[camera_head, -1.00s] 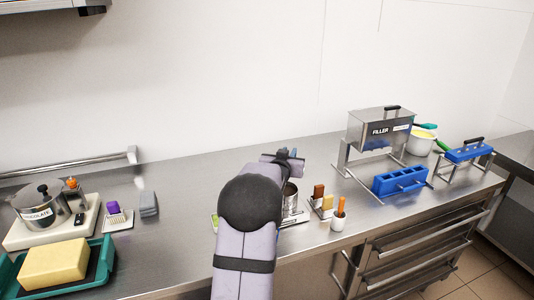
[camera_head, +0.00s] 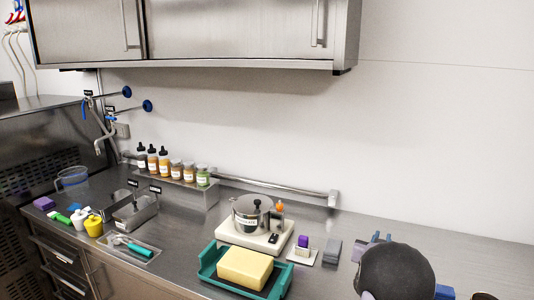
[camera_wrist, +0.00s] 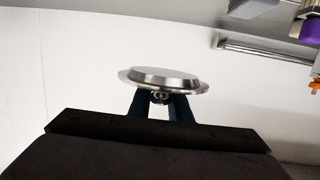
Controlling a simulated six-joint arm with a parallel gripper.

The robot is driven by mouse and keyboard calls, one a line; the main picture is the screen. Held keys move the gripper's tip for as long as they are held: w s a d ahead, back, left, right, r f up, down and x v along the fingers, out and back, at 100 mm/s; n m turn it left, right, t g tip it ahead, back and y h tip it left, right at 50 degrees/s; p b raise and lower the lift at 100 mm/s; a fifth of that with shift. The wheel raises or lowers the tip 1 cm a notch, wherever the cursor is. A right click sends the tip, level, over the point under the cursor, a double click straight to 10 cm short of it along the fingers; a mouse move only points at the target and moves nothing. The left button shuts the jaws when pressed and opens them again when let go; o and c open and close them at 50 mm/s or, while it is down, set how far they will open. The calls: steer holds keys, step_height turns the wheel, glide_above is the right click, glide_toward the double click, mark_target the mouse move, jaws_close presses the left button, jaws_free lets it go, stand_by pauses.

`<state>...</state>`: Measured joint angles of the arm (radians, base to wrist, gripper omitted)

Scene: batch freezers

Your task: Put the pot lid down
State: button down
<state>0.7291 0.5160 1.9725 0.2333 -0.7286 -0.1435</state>
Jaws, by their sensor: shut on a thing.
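The pot lid (camera_wrist: 163,76), a round shiny steel disc, shows in the wrist view. My gripper (camera_wrist: 160,100) is shut on it at a small part under its near side, and its two dark fingers close there. The lid is held clear, with pale wall behind it. In the head view my arm's dark round joint covers most of the gripper, and I cannot make out the lid there. A steel pot (camera_head: 252,216) labelled chocolate stands on a white base with a black knob visible at its top.
A green tray with a yellow block (camera_head: 245,268) sits at the counter's front. A purple-topped item (camera_head: 303,243) and grey block (camera_head: 331,252) stand right of the pot. Several bottles and jars (camera_head: 175,168) line the back left. A wall rail (camera_head: 280,190) runs behind.

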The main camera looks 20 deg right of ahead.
steer(key=w+a+n+t+y+b, duration=0.2)
steer(key=w+a+n+y+b, duration=0.15)
steer(key=a, duration=0.85)
steer(key=w+a+n+t+y+b, duration=0.2)
steer(key=w+a+n+y, duration=0.15)
steer(key=a, duration=0.75)
steer(key=w+a+n+t+y+b, duration=0.2)
steer(key=w+a+y, duration=0.2)
steer(key=a, duration=0.8)
steer(key=w+a+f+n+g+y+b, duration=0.1)
steer(key=a+f+n+y+b, duration=0.25)
steer(key=a, duration=0.55)
steer(key=w+a+f+n+g+y+b, duration=0.15)
steer(key=a+f+y+b, duration=0.25)
steer(key=a, duration=0.6)
steer(key=s+f+n+g+y+p, duration=0.2)
steer(key=s+f+n+y, duration=0.2)
steer(key=f, duration=0.6)
steer(key=s+d+f+n+g+y+p, duration=0.1)
steer(key=s+d+f+p, duration=0.2)
steer(key=s, duration=0.6)
steer(key=s+d+f+n+g+y+p, duration=0.1)
steer(key=s+d+f+n+p, duration=0.1)
steer(key=s+d+p, duration=0.4)
steer(key=s+f, duration=0.1)
steer(key=s, duration=0.2)
steer(key=shift+s+y, duration=0.3)
steer(key=shift+y, duration=0.05)
